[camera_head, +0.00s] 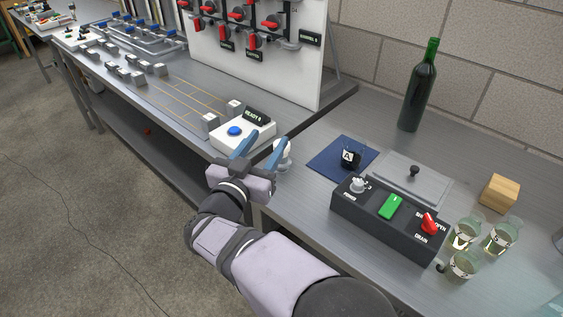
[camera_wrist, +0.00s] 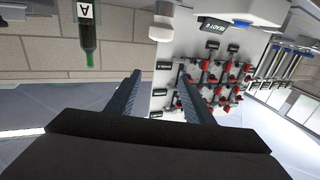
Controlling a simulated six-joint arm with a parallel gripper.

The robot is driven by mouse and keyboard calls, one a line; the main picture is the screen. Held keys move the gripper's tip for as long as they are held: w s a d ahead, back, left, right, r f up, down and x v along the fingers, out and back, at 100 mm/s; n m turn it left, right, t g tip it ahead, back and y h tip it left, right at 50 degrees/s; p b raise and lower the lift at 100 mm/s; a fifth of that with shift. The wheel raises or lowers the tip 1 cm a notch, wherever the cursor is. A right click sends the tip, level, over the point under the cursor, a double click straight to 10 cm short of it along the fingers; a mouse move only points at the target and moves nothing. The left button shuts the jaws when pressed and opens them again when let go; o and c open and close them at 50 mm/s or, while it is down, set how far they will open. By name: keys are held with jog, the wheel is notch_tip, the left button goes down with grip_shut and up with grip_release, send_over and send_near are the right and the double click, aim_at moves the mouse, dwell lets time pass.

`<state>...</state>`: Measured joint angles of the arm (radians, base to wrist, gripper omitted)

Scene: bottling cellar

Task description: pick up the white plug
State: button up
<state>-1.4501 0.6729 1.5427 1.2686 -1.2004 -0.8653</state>
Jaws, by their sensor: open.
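A small white rounded piece that looks like the white plug (camera_head: 285,158) stands at the near edge of the grey bench, just right of the white box with the blue button. My gripper (camera_head: 265,141) is open, with its two blue fingers pointing toward the bench. The right finger partly covers the plug, and nothing is held. In the wrist view, the plug (camera_wrist: 162,25) shows at top centre, ahead of my gripper (camera_wrist: 159,76) and apart from the fingertips.
A white box with a blue button (camera_head: 243,134) is close by the fingers. A black control box (camera_head: 388,220), a navy mat (camera_head: 328,158), a green bottle (camera_head: 417,90), a wooden block (camera_head: 499,193) and several glass jars (camera_head: 464,234) stand to the right. A valve panel (camera_head: 262,55) rises behind.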

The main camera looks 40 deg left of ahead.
jog(key=f, duration=0.9)
jog(key=shift+w+d, duration=0.15)
jog(key=shift+w, duration=0.2)
jog(key=shift+p+x, duration=0.55)
jog(key=shift+x, duration=3.15)
jog(key=shift+d, duration=0.1)
jog(key=shift+r, duration=0.1)
jog(key=c, duration=1)
notch_tip(320, 180, up, 10)
